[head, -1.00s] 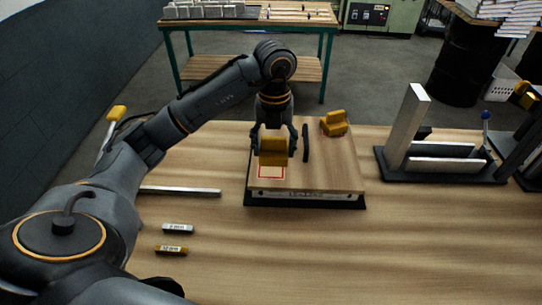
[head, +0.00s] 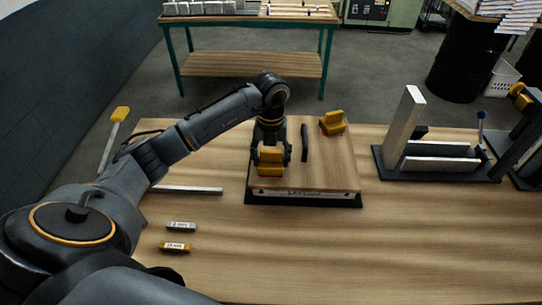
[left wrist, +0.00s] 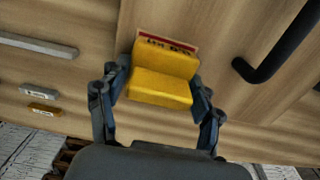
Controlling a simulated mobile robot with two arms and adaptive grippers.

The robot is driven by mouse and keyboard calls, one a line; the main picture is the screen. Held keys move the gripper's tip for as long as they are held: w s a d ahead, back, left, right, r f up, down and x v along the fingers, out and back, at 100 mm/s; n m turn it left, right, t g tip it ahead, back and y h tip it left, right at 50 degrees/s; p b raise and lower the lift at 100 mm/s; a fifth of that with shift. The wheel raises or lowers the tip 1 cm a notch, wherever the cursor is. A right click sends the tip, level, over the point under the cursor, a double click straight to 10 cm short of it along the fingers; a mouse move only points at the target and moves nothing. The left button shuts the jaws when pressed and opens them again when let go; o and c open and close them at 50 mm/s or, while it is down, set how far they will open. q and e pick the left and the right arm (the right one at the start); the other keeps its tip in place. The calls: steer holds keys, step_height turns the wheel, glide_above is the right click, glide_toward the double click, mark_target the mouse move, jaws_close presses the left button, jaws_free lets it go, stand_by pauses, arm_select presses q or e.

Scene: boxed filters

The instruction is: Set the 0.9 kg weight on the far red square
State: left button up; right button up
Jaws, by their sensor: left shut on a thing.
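My left gripper (head: 271,154) is shut on a yellow weight (head: 269,163), low over the front left of a wooden board (head: 320,172). The weight also shows between the fingers in the left wrist view (left wrist: 163,76). Part of a red-edged square with dark marks (left wrist: 168,42) shows beside it there; the weight hides the rest. I cannot tell if the weight touches the board. A second yellow weight (head: 332,123) stands at the board's back right. No weight's mass can be read. No other red square shows. My right gripper is out of view.
A black bar handle (head: 304,143) stands on the board, right of my gripper. A dark fixture with upright plate (head: 405,130) is further right. A metal strip (head: 190,190) and two small labelled bars (head: 178,226) lie left. The front right table is clear.

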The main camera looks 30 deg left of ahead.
mark_target(271, 151)
arm_select(q)
steer(key=o, duration=1.8)
steer(key=shift+f, duration=0.1)
steer(key=shift+r, duration=0.2)
steer(key=shift+r+b, duration=0.3)
steer(key=shift+r, duration=0.1)
step_height(271, 151, up, 10)
steer(key=shift+f+b, duration=0.1)
steer(key=shift+b, duration=0.85)
steer(key=shift+r, duration=0.6)
